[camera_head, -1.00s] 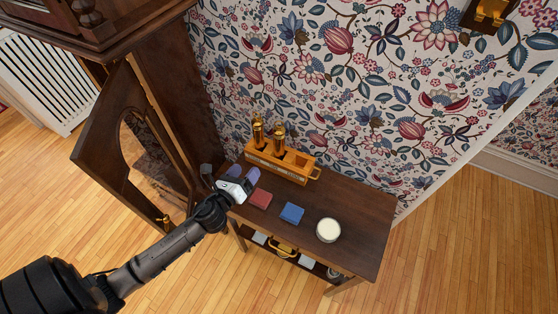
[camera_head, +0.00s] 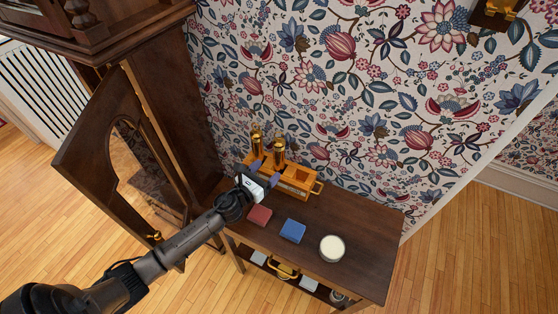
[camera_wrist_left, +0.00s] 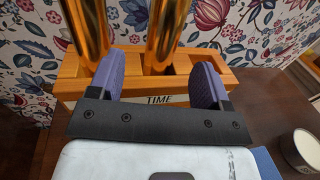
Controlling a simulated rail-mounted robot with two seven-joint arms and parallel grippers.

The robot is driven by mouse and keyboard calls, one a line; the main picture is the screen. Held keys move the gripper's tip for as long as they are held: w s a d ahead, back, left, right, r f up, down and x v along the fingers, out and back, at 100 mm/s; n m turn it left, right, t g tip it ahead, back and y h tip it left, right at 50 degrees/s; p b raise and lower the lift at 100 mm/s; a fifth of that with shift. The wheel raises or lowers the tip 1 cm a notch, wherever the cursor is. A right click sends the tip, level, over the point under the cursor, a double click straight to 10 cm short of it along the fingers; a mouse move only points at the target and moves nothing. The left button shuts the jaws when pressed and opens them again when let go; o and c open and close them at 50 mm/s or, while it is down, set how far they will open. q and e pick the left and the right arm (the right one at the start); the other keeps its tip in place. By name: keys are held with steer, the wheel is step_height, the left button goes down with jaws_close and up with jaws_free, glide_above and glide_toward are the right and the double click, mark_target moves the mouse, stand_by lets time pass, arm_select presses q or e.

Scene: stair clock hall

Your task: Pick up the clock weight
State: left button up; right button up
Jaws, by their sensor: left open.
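Two brass cylindrical clock weights stand in a wooden rack on the side table: a left one (camera_head: 257,142) and a right one (camera_head: 279,151). The rack (camera_head: 300,182) has a front label reading "TIME" in the left wrist view. My left gripper (camera_head: 264,172) is open and empty at the front of the rack. In the left wrist view, its purple fingers (camera_wrist_left: 157,78) are spread wide, with the right weight (camera_wrist_left: 164,30) beyond the gap between them. The left weight (camera_wrist_left: 86,28) shows behind the left finger, its lower part partly hidden. My right gripper is not in view.
A red block (camera_head: 259,216), a blue block (camera_head: 292,230) and a white-topped round jar (camera_head: 332,248) stand on the table (camera_head: 365,235). A tall clock case with its door (camera_head: 95,165) open stands at the left. Patterned wallpaper closes off the back.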

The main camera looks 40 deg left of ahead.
mark_target(275, 164)
arm_select(q)
steer(key=shift+w+d+f+b, duration=0.1)
steer(key=shift+w+b, duration=0.05)
steer(key=shift+w, duration=1.25)
steer(key=shift+w+f+b, duration=0.1)
steer(key=shift+w+b, duration=0.05)
steer(key=shift+w, duration=1.2)
jaws_close()
steer(key=shift+r, duration=0.2)
